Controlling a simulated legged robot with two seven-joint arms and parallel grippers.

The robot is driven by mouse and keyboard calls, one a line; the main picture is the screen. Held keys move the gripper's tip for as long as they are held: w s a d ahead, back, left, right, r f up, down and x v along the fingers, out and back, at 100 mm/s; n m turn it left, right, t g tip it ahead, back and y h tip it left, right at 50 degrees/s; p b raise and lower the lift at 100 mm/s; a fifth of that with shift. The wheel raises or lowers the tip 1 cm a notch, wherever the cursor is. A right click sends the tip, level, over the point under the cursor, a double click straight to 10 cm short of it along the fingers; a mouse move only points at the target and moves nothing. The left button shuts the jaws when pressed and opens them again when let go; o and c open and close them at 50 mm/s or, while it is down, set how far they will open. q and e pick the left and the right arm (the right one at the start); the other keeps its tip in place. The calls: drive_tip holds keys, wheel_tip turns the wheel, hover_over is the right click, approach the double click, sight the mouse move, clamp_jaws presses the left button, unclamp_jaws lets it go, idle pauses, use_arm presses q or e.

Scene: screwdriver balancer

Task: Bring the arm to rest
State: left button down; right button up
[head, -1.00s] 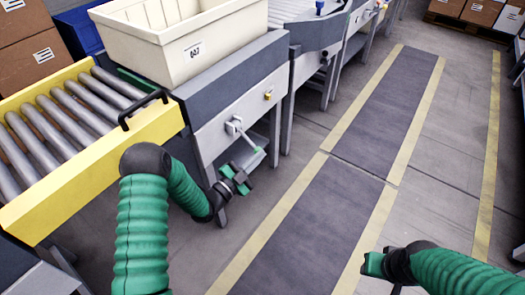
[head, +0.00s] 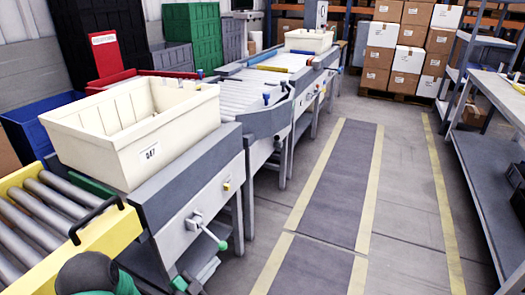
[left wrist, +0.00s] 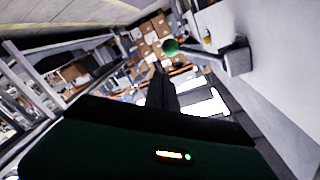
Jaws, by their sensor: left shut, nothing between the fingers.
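My left gripper (head: 188,285) shows at the bottom edge of the head view, beside the grey conveyor stand and below a lever (head: 207,231) with a green knob. It is shut and empty, apart from the lever. My left arm (head: 90,275) is mostly cut off at the bottom left. In the left wrist view the dark fingers (left wrist: 162,92) are together, and the lever's green knob (left wrist: 170,47) is beyond them. My right arm and gripper are out of view.
A cream tote (head: 140,130) sits on the conveyor line. A yellow-sided roller section (head: 60,235) with a black handle is at left. A grey shelf bench (head: 490,150) is at right. The marked floor lane (head: 325,200) between them is clear. Stacked cartons (head: 400,50) stand at the back.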

use_arm(q)
drive_tip(key=s+d+r+n+g+y, duration=0.15)
drive_tip(key=s+n+g+y, duration=0.4)
drive_tip(key=s, duration=0.65)
drive_tip(key=s+r+n+g+y, duration=0.2)
drive_tip(key=s+n+g, duration=0.55)
drive_tip(key=s, duration=0.35)
wheel_tip(320, 180, up, 30)
drive_tip(key=p, duration=3)
drive_tip(key=shift+s+a+p, duration=0.15)
drive_tip(key=shift+a+p, duration=0.05)
drive_tip(key=shift+p, duration=0.15)
